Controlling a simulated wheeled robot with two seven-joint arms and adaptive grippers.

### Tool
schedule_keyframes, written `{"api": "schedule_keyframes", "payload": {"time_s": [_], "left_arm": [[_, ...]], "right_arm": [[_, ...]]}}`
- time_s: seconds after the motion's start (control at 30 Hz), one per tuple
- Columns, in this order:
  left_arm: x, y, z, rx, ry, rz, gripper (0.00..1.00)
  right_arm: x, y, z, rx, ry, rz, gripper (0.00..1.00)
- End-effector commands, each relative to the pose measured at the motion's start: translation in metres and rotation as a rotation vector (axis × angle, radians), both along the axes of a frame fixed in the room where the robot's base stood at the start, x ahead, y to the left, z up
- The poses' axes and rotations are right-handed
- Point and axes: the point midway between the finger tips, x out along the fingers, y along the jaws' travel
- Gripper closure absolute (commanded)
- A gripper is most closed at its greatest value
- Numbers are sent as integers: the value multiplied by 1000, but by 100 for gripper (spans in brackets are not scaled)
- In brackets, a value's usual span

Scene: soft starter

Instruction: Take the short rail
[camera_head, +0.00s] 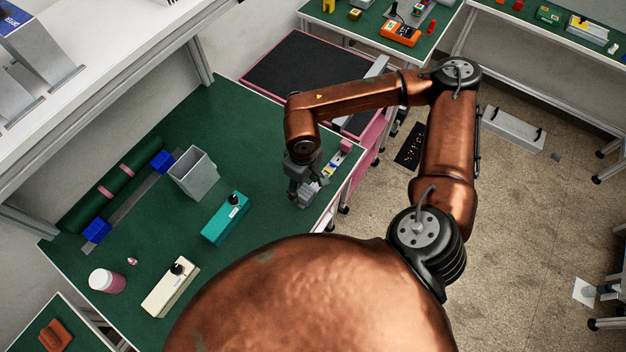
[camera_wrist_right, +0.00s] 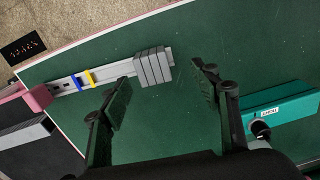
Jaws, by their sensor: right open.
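The short rail (camera_wrist_right: 112,74) is a silver strip lying on the green table top near its edge. It carries a blue clip and a yellow clip, with a pink piece at one end and a grey ribbed block (camera_wrist_right: 153,67) at the other. In the head view the rail (camera_head: 334,165) is partly hidden by my right arm. My right gripper (camera_head: 301,195) is open over the block end; in the right wrist view its fingertips (camera_wrist_right: 165,78) show to either side of the grey block. Contact cannot be told. My left gripper is not in view.
A teal box (camera_head: 226,219), a grey open bin (camera_head: 193,173), a cream box (camera_head: 170,287) and a pink-white jar (camera_head: 107,281) stand on the table. A green roll (camera_head: 112,187) with blue end blocks lies at the back left.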

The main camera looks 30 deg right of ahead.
Motion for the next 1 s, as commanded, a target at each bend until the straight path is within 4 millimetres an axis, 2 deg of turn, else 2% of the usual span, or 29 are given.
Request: {"api": "schedule_keyframes", "payload": {"time_s": [0.1, 0.43, 0.7, 0.93, 1.0], "left_arm": [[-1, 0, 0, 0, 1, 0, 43], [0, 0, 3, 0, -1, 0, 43], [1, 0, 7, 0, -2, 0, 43], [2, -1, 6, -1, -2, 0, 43], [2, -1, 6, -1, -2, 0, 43]], "right_arm": [[-1, -9, -9, -21, -1, 3, 44], [2, -11, -37, -15, 1, -5, 44], [7, -11, -74, -14, 1, -3, 44], [8, -10, -77, -13, -1, -1, 44], [8, -10, -77, -13, -1, -1, 48]]}}
